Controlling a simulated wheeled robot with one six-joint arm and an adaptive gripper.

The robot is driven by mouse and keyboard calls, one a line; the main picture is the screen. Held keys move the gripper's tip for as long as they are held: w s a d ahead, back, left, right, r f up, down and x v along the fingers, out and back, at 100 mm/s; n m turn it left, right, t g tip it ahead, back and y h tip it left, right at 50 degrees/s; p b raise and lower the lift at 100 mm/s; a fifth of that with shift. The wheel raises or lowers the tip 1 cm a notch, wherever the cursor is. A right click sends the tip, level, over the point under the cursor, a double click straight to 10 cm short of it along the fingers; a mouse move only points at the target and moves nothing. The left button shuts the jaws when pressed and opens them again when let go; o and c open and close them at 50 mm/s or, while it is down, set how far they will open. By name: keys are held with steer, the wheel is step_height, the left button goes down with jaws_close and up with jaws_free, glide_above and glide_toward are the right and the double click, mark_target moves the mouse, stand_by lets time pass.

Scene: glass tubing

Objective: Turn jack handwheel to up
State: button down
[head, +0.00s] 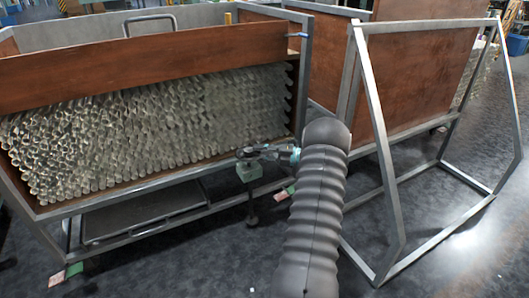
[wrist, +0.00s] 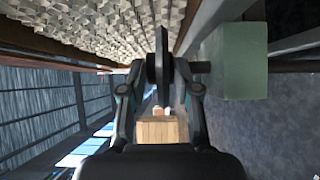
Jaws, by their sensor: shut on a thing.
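The jack's pale green housing (head: 249,173) stands at the lower right corner of the rack of glass tubes. It also shows at the upper right in the wrist view (wrist: 235,60). The dark handwheel (wrist: 165,50) is seen nearly edge-on in the wrist view, on a short shaft running right to the housing. My gripper (wrist: 166,88) is shut on the handwheel, with one finger on each side of it. In the head view my gripper (head: 262,152) is small and dark, and the wheel's turned position cannot be told.
The tube rack (head: 150,130) with brown panels fills the left. A metal A-shaped frame (head: 385,150) stands close on the right of my arm. A light wooden block (wrist: 163,131) shows beyond my fingers. Grey floor (head: 450,255) is open at lower right.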

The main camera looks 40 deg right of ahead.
steer(key=shift+a+f, duration=0.25)
steer(key=shift+a, duration=0.15)
stand_by(0.3)
steer(key=c, duration=0.8)
jaws_free()
steer(key=shift+w+a, duration=0.1)
steer(key=shift+w, duration=0.1)
steer(key=shift+s+d+r, duration=0.15)
steer(key=shift+s+d, duration=0.05)
steer(key=shift+d, duration=0.2)
